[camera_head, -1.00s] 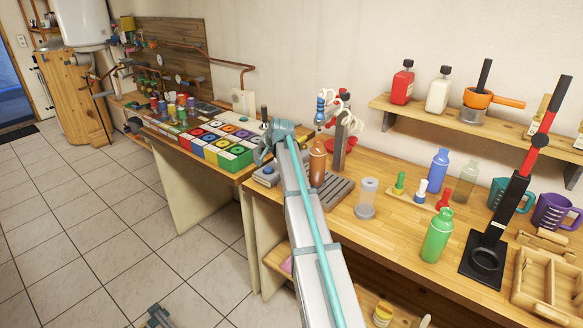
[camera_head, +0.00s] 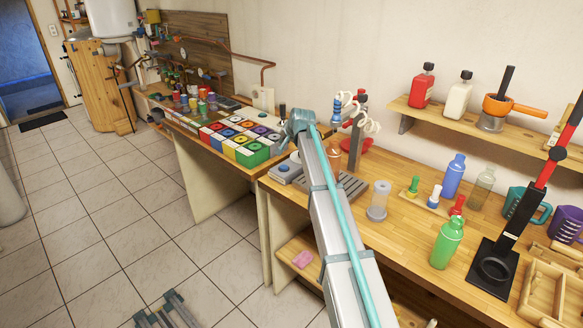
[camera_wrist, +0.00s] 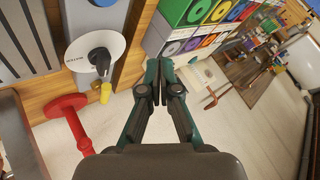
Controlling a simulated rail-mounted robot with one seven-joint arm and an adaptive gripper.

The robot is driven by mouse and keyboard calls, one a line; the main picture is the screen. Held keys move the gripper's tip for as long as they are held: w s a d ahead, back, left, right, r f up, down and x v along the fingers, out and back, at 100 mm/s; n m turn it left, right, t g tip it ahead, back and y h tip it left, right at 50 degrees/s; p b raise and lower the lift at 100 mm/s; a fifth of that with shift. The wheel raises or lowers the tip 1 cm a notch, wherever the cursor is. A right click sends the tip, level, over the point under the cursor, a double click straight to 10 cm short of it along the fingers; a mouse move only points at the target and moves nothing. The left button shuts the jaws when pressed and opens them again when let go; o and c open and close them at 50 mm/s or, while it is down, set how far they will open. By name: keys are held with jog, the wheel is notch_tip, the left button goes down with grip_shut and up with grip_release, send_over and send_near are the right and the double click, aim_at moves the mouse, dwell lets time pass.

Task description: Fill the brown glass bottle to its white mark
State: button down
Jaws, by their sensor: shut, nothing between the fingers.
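The brown bottle (camera_head: 334,158) stands on the bench by a grey slatted tray (camera_head: 352,188), partly hidden behind my arm. I cannot see its white mark. A dark tap column (camera_head: 356,146) with white curved spouts and coloured handles rises beside it. In the wrist view, my gripper (camera_wrist: 152,82) is shut and empty, its dark fingertips together in front of the coloured boxes. A white labelled disc (camera_wrist: 95,52) with a black part and a yellow tip is left of the fingers, apart from them. My gripper cannot be made out in the head view.
Coloured boxes (camera_head: 240,138) fill the left bench. A clear jar (camera_head: 379,200), green bottle (camera_head: 447,243), blue bottle (camera_head: 453,176) and black press stand (camera_head: 492,262) are on the right bench. A shelf (camera_head: 470,122) hangs above. Tiled floor is open at left.

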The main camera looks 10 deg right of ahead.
aim_at(285, 167)
jog(key=shift+f, duration=0.15)
jog(key=shift+f+b, duration=1.9)
jog(key=shift+f, duration=2.35)
jog(key=shift+f, duration=0.15)
jog(key=shift+f, duration=0.3)
jog(key=shift+f+b, duration=0.45)
jog(key=shift+r+p, duration=0.35)
jog(key=shift+r, duration=0.55)
jog(key=shift+r, duration=0.1)
jog(key=shift+r+p, duration=1)
jog(key=shift+r, duration=1.4)
